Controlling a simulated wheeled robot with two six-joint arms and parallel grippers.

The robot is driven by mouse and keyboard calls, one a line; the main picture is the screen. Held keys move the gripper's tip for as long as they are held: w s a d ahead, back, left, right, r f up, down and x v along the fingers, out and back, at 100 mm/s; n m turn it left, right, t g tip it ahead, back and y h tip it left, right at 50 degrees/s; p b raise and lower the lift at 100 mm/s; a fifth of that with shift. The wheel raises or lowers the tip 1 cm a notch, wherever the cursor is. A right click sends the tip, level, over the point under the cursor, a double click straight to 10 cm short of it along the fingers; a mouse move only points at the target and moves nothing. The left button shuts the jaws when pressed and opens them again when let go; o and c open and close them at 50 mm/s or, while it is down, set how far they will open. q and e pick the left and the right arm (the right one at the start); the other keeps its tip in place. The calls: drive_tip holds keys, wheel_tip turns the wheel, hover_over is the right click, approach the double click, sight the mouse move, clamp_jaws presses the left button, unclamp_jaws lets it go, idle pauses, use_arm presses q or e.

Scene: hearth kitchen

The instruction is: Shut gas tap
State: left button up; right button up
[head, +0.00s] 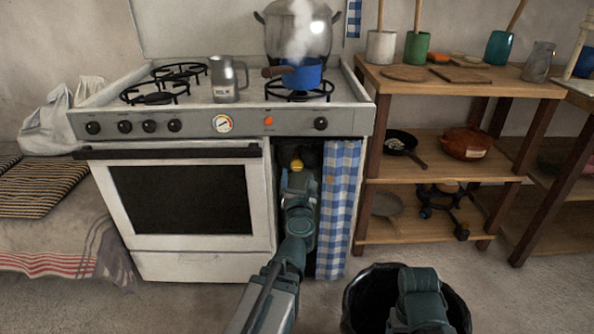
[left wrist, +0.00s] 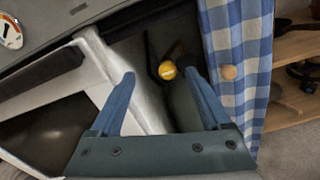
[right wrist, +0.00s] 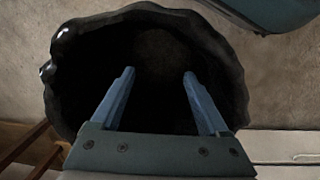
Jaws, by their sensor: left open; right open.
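The gas tap (head: 297,164) shows as a small yellow knob inside the dark open compartment at the right of the stove. It also shows in the left wrist view (left wrist: 167,71), with a thin dark handle or pipe beside it. My left gripper (head: 298,178) reaches into the compartment opening. Its blue fingers (left wrist: 166,92) are open and empty, with the yellow knob between and beyond them, apart from both. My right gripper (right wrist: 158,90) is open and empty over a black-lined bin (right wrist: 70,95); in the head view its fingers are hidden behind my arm.
The white oven (head: 190,200) borders the left. A steaming blue pot (head: 302,75) stands on a burner. Wooden shelves (head: 440,210) are at the right.

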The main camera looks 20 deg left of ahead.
use_arm(q)
drive_tip(key=b, duration=0.4)
approach(297, 167)
drive_tip(key=v, duration=0.3)
drive_tip(key=x, duration=1.4)
drive_tip(key=shift+s, duration=0.1)
clamp_jaws()
